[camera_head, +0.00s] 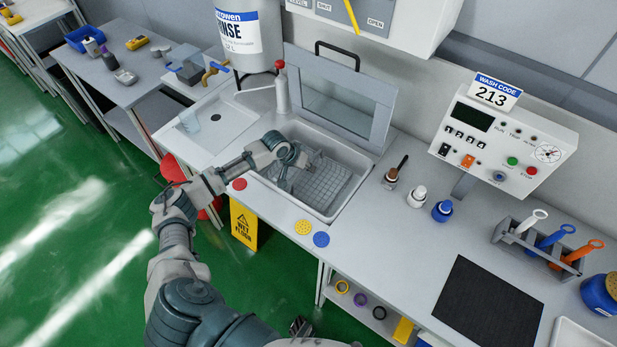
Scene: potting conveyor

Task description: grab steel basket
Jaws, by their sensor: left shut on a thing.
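The steel basket (327,186) is a grey wire-mesh basket inside the sink basin (350,157). My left arm reaches in from the lower left over the front of the sink. My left gripper (287,179) points down into the basin at the basket's left side and is shut on it. The gripper covers the basket's left end, and the exact contact of the fingers is too small to make out. A small dark part of mine at the bottom edge may be my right gripper (300,327); its fingers are not clear.
A raised framed lid (342,104) stands behind the sink. A bottle with a red cap (282,90) stands at the back left rim. Yellow (303,227) and blue (321,239) discs lie at the front edge. Small bottles (416,196) stand to the right.

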